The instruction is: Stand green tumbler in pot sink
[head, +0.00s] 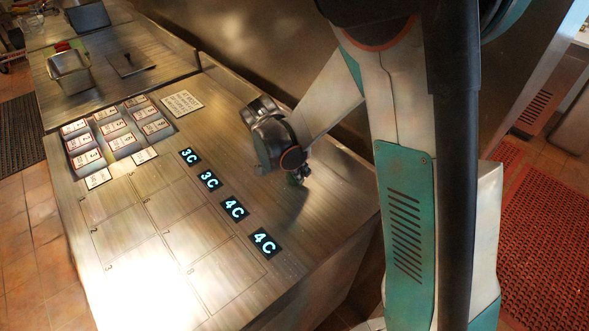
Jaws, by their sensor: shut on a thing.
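My gripper (296,170) is low over the right part of the metal counter, partly hidden by my own arm. I cannot make out a pot sink for certain in this view.
The metal counter (165,245) has marked squares and a row of lit labels such as 3C and 4C. Several labelled bins (122,140) stand at its left. A metal pan (70,72) and a dark lid (127,65) are on the far counter. Red mats lie right.

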